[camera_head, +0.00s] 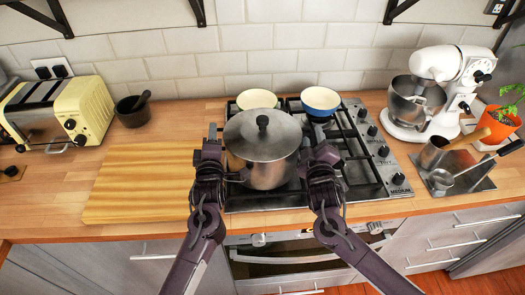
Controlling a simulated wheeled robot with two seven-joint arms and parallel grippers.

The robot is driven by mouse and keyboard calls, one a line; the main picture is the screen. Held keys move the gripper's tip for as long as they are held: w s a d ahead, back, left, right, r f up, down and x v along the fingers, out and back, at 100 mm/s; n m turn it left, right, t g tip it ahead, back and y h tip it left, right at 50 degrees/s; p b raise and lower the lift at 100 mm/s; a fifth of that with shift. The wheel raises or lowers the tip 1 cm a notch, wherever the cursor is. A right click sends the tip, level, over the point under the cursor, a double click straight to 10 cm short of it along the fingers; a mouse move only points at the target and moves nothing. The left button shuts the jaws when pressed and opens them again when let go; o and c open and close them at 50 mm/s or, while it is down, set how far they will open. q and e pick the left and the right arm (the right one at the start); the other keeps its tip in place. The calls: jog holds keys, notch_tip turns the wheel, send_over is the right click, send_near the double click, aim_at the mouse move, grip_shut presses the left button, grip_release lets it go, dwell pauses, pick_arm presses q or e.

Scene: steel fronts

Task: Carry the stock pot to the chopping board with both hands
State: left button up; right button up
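The steel stock pot (268,172), lidded with a dark knob, stands upright on the left part of the hob in the head view. The wooden chopping board (138,182) lies flat on the counter to the left of the pot, with its surface bare. My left gripper (213,140) is at the pot's left side, over the board's right edge. My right gripper (324,152) is at the pot's right side, over the hob. Both are close to the pot's sides. The fingers hide the handles, so I cannot tell whether either grips one.
Cream and blue bowls (320,100) stand behind the pot on the hob (362,170). A yellow toaster (92,110) and a dark mortar (132,114) stand behind the board. A white mixer (418,95), a utensil holder and a potted plant are at the right.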

pick_arm(q)
jog(key=shift+c, duration=0.4)
pick_arm(e)
jog(key=shift+c, duration=0.4)
pick_arm(q)
grip_shut()
pick_arm(e)
grip_shut()
